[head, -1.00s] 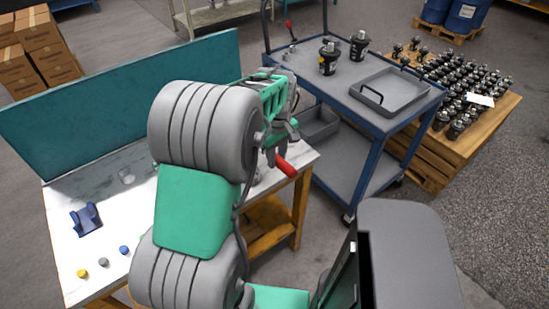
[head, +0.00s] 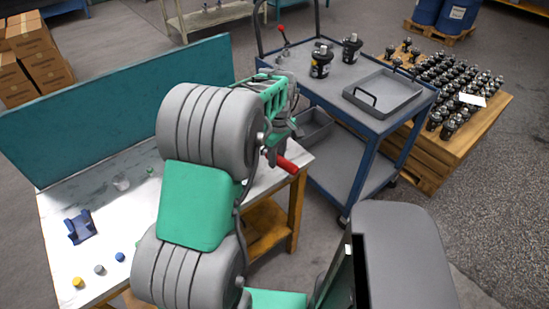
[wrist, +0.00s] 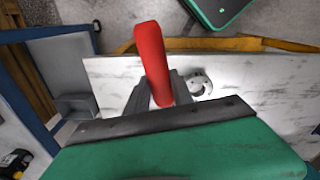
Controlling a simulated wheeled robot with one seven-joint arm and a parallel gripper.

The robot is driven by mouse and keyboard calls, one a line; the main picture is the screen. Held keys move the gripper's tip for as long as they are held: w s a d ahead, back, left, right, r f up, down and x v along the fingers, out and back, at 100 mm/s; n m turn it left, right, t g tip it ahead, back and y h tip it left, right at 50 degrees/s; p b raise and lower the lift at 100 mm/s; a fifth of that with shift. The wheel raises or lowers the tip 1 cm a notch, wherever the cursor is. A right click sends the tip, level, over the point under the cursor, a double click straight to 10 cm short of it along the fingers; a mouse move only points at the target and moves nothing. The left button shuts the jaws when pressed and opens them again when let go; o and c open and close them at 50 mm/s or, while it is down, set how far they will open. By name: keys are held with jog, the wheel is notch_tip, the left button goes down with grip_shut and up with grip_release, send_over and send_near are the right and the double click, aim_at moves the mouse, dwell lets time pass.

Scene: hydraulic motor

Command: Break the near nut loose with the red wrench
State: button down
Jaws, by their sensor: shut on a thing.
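My gripper (head: 275,152) is over the right end of the white workbench (head: 95,215), partly hidden by my own arm. It is shut on the red wrench (head: 287,165), whose red handle sticks out to the lower right. In the wrist view the red handle (wrist: 152,55) rises from between the fingers (wrist: 160,97). The wrench's working end is hidden. A grey ring-like metal part (wrist: 200,84) shows on or above the white bench just right of the fingers; I cannot tell what it is. I cannot make out the near nut.
A teal panel (head: 120,105) stands along the bench's back. A blue bracket (head: 80,228) and small coloured caps lie at the left. A blue cart (head: 335,85) beyond the bench's right end holds black motors (head: 320,62) and a grey tray (head: 383,98). Open floor lies at right.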

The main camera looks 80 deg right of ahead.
jog(key=shift+s+d+f+n, duration=0.3)
jog(key=shift+s+f+n, duration=0.05)
jog(key=shift+f+n, duration=0.1)
jog(key=shift+d, duration=0.1)
jog(key=shift+s+d+n, duration=0.2)
jog(key=shift+d+n, duration=0.05)
jog(key=shift+d, duration=0.05)
dwell(0.3)
jog(key=shift+w+a, duration=0.15)
jog(key=shift+a, duration=0.05)
jog(key=shift+r, duration=0.15)
notch_tip(320, 180, up, 6)
jog(key=p, duration=0.4)
jog(key=shift+d+r, duration=0.15)
jog(key=shift+d, duration=0.1)
dwell(0.6)
